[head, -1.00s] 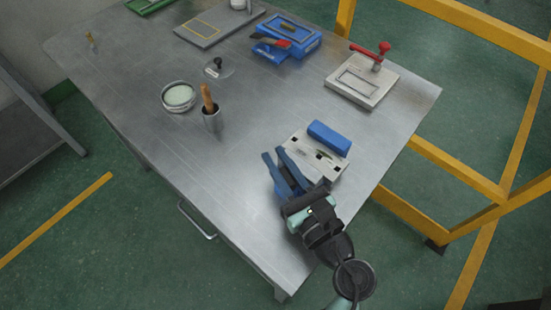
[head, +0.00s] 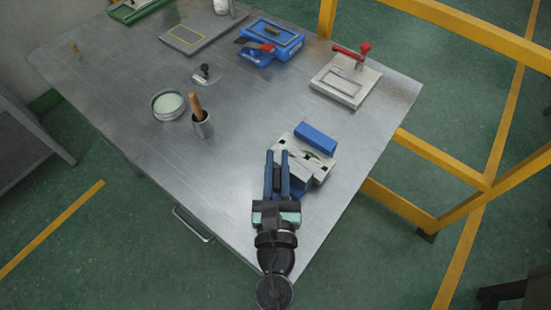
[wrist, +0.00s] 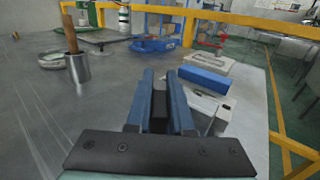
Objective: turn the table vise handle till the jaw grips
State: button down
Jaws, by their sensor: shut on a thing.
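The table vise (head: 313,165) sits near the table's right front edge, with a pale grey body and a long blue block (head: 315,138) along its far side. The block also shows in the wrist view (wrist: 204,81). My gripper (head: 277,155) has two blue fingers, lying along the vise's near left side. They are shut on a dark bar (wrist: 159,112), which appears to be the vise handle. The fingers and wrist hide part of the vise, including where the handle joins it. I cannot tell how the jaw stands against the block.
A metal cup with a wooden-handled tool (head: 201,122) and a round dish (head: 168,104) stand left on the table. A clamp plate with a red handle (head: 345,80) and a blue box (head: 270,42) lie farther back. A yellow rail (head: 440,155) runs along the right.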

jog(key=shift+m+h, duration=0.4)
jog(key=shift+h, duration=0.3)
jog(key=shift+s+d+m+g+h+p, duration=0.1)
jog(key=shift+d+m+g+h+p, duration=0.15)
jog(key=shift+m+h, duration=0.55)
jog(key=shift+d+m+g+h+p, duration=0.2)
jog(key=shift+m+h, duration=0.25)
jog(key=shift+h, duration=0.7)
jog(key=shift+s+d+m+g+h+p, duration=0.15)
jog(key=shift+m+g+h+p, duration=0.15)
jog(key=shift+m+h, duration=0.5)
jog(key=shift+w, duration=0.1)
jog(key=c, duration=0.8)
grip_release()
jog(key=b+v, duration=0.1)
jog(key=v, duration=1.2)
jog(key=shift+f, duration=0.15)
jog(key=shift+w, duration=0.1)
